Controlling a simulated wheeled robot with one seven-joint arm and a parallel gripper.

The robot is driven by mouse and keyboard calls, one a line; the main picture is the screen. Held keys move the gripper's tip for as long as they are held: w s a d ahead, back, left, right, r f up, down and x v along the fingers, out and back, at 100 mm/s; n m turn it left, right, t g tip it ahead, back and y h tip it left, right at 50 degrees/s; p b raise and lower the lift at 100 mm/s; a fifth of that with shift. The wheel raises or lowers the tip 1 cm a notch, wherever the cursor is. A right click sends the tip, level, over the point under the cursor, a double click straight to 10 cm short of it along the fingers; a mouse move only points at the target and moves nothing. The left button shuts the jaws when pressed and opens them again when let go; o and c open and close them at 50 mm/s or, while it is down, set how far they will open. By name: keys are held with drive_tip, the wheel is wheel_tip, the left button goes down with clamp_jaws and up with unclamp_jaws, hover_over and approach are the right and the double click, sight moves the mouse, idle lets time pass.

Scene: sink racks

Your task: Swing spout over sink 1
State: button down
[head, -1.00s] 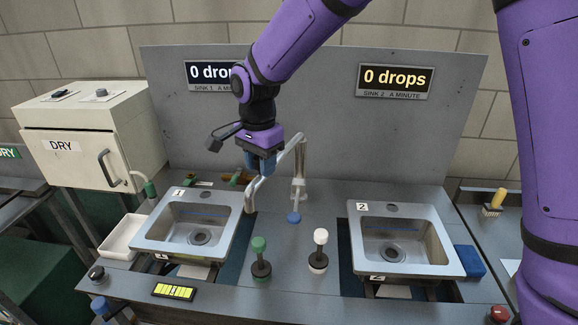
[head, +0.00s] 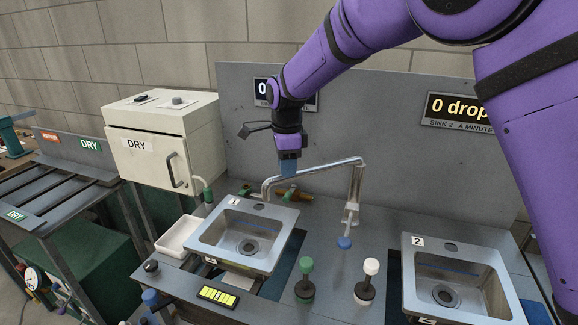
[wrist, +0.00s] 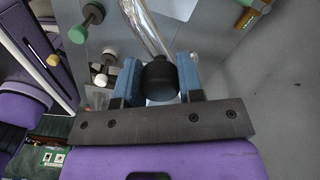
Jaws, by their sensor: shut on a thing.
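The chrome spout (head: 325,165) rises from its post (head: 352,205) between the sinks and reaches left. The exact height above the rim cannot be told. My gripper (head: 288,172) is at the spout's left part, pointing down. In the wrist view its blue fingers (wrist: 158,80) are on either side of a dark rounded piece (wrist: 160,82) at the spout, whose chrome tube (wrist: 143,25) runs upward in the picture. Sink 2 (head: 455,280) is at the right.
A green-topped knob (head: 306,266) and a white-topped knob (head: 371,267) stand in front. A blue knob (head: 344,242) is below the post. A brass fitting (head: 290,192) lies behind. The DRY cabinet (head: 165,145) and a white tray (head: 178,236) are left.

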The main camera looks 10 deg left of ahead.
drive_tip(key=shift+w+r, duration=0.15)
drive_tip(key=shift+w, duration=0.05)
drive_tip(key=c, duration=0.8)
unclamp_jaws()
drive_tip(key=shift+o, duration=0.2)
wheel_tip(320, 180, up, 11)
drive_tip(key=shift+f, duration=0.15)
